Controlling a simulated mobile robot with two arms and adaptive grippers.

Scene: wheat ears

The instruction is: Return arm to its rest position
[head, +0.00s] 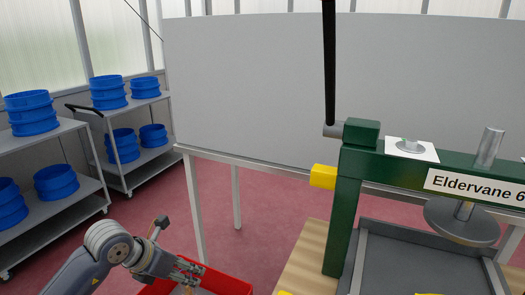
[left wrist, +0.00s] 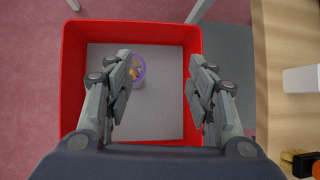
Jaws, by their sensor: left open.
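My left arm comes in from the lower left in the head view, with its left gripper (head: 190,268) above a red crate (head: 228,281). In the left wrist view the left gripper (left wrist: 160,78) is open, its two fingers wide apart with nothing between them. The red crate (left wrist: 69,100) lies below it, with a grey floor inside. A small round purple-rimmed item (left wrist: 139,82) with something yellow in it lies in the crate, partly hidden by the left-hand finger. My right gripper is in neither view.
A green press (head: 345,215) labelled "Eldervane 6" stands at right on a wooden-topped table (head: 305,262). Grey carts (head: 85,210) with blue round containers (head: 56,182) stand at left. A large grey panel (head: 250,90) stands behind. Red floor lies between.

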